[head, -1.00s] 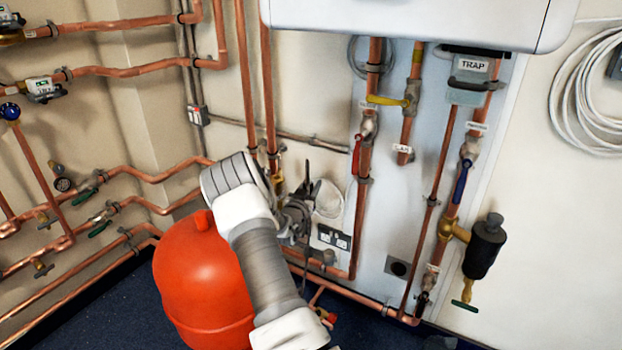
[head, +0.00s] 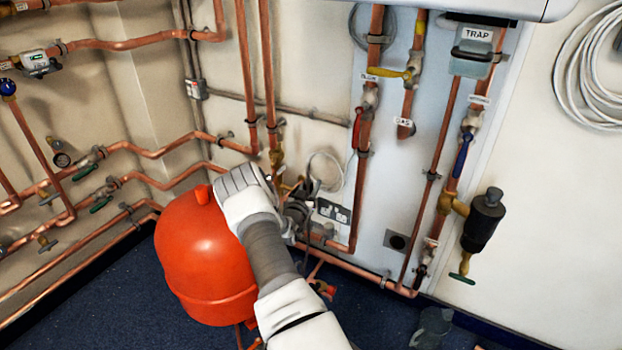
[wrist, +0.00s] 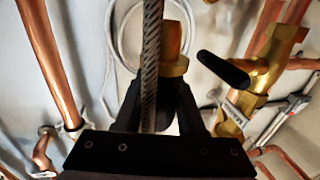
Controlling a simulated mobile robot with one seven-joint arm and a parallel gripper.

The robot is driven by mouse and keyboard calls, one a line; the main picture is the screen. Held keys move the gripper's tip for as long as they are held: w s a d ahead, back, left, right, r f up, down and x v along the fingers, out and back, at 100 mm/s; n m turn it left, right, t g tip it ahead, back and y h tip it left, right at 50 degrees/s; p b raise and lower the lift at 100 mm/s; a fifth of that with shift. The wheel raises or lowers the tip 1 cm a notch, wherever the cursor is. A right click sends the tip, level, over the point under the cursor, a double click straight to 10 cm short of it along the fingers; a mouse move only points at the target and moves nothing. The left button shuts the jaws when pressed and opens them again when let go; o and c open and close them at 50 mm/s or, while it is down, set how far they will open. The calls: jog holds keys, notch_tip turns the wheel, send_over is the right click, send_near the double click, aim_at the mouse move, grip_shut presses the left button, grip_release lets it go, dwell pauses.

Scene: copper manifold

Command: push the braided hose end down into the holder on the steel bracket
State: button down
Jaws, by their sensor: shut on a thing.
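The braided hose (wrist: 152,55) runs upright through the middle of the wrist view as a grey woven line, passing down between the dark fingers of my gripper (wrist: 158,98). My gripper is shut on it. A brass and copper fitting (wrist: 173,66) shows just to the right of the hose. Whether it joins the hose cannot be told. In the head view my gripper (head: 297,206) is near the wall, right of the red tank and left of the sockets; the hose is hard to make out there. I cannot clearly identify the steel bracket or its holder.
The red tank (head: 205,262) stands close beside my arm on the left. Copper pipes (head: 246,80) run down the wall behind my gripper. A brass valve (wrist: 232,112) with a black handle is close on the right in the wrist view.

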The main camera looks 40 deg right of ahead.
notch_tip(320, 180, down, 6)
jog(key=shift+f, duration=0.2)
dwell(0.3)
jog(key=shift+f, duration=0.15)
dwell(0.5)
jog(key=shift+f, duration=1.05)
jog(key=shift+f, duration=0.85)
dwell(0.3)
jog(key=shift+c, duration=2.2)
grip_release()
jog(key=shift+s+a, duration=0.1)
jog(key=p+v, duration=0.5)
jog(key=v, duration=1.2)
jog(key=shift+a+p, duration=0.2)
jog(key=shift+p, duration=0.1)
jog(key=shift+r, duration=0.2)
